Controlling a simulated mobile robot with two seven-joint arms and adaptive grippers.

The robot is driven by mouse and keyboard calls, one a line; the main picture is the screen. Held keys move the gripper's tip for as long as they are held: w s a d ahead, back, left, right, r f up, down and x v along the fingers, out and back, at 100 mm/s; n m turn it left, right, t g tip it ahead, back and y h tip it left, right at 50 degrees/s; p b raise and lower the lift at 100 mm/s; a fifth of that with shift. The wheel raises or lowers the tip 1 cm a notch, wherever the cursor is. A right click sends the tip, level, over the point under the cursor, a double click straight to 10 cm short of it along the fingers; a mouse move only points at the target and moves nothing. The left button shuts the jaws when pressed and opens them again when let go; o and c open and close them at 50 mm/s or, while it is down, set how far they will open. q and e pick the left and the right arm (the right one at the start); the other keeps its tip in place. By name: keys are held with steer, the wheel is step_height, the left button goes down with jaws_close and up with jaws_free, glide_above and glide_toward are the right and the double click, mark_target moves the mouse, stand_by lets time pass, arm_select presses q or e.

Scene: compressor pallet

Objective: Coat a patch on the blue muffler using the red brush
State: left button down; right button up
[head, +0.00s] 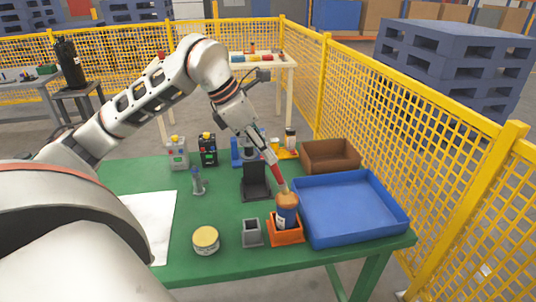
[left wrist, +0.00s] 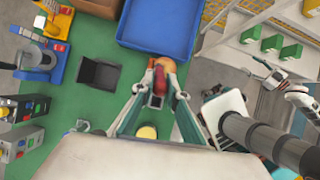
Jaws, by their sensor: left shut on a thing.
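My left gripper (head: 267,157) is shut on the red brush (head: 274,172) and points it down to the right. In the left wrist view, the gripper (left wrist: 158,90) has its teal fingers on both sides of the red brush (left wrist: 160,80). The brush's tip is at the tan top of a blue cylinder (head: 287,213), which looks like the blue muffler; I cannot tell if they touch. The cylinder stands upright in an orange holder (head: 286,236). What looks like my right gripper (left wrist: 277,78) is small at the right of the left wrist view; its jaws are unclear.
A blue tray (head: 349,207) lies right of the holder, with a brown bin (head: 330,155) behind it. A grey cup (head: 252,233), a yellow-lidded jar (head: 206,240) and a black stand (head: 255,182) are close by. Yellow fencing (head: 430,130) runs along the right.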

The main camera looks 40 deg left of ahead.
arm_select(q)
steer(key=shift+a, duration=0.15)
steer(key=shift+f, duration=0.1)
steer(key=shift+s+d, duration=1.25)
steer(key=shift+d, duration=0.3)
step_height(320, 180, up, 6)
steer(key=p, duration=0.5)
steer(key=shift+p, duration=0.3)
